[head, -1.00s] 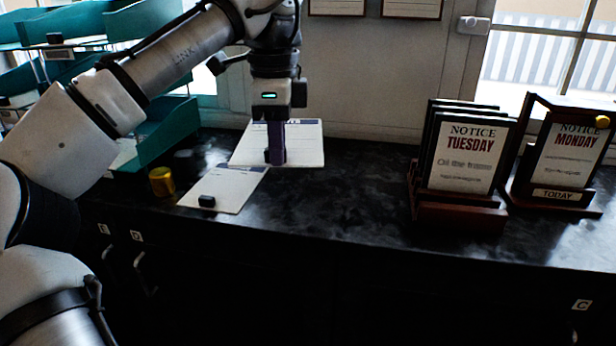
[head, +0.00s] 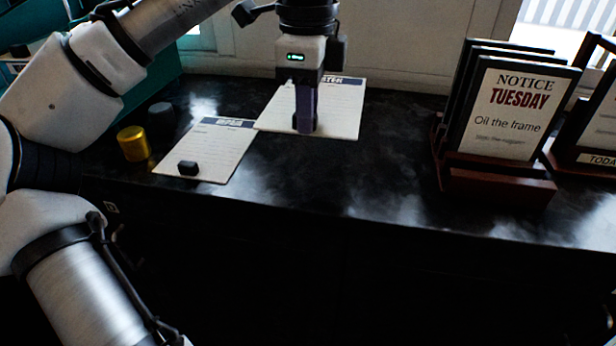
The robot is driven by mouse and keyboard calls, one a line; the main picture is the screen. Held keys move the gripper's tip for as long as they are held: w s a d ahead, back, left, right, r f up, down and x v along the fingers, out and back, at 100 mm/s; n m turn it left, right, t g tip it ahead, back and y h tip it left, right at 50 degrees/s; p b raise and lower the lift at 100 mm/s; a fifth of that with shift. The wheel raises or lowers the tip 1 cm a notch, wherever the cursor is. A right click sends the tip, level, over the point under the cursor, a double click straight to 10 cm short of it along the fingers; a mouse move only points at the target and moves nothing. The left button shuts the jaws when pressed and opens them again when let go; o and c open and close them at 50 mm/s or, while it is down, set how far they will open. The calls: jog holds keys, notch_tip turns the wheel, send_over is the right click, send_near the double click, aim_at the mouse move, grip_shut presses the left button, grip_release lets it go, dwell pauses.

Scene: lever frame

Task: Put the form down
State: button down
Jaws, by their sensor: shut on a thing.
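Two white forms with dark header bands show on the black counter. The back form (head: 343,108) is under my gripper (head: 304,126), which points straight down with its purple fingers shut at that form's front part. The fingers hide what they grip; it appears to be a grip on the back form. That form looks level, at or very near the counter top; I cannot tell whether it touches. The front form (head: 222,150) lies flat to the left, with a small black block (head: 188,168) on its near part. The two forms' edges meet or slightly overlap in the picture.
A yellow cylinder (head: 133,143) and a dark grey cylinder (head: 161,115) stand left of the forms. A wooden stand (head: 495,183) with the "Tuesday" notice board (head: 512,112) is at the right. The counter (head: 350,180) between forms and stand is clear.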

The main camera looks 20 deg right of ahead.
aim_at(308, 192)
notch_tip(308, 192, down, 12)
jog(key=shift+r, duration=0.25)
dwell(0.3)
jog(key=c, duration=1.4)
grip_release()
jog(key=shift+f, duration=0.15)
notch_tip(308, 192, up, 12)
jog(key=shift+r, duration=0.2)
jog(key=shift+d, duration=0.1)
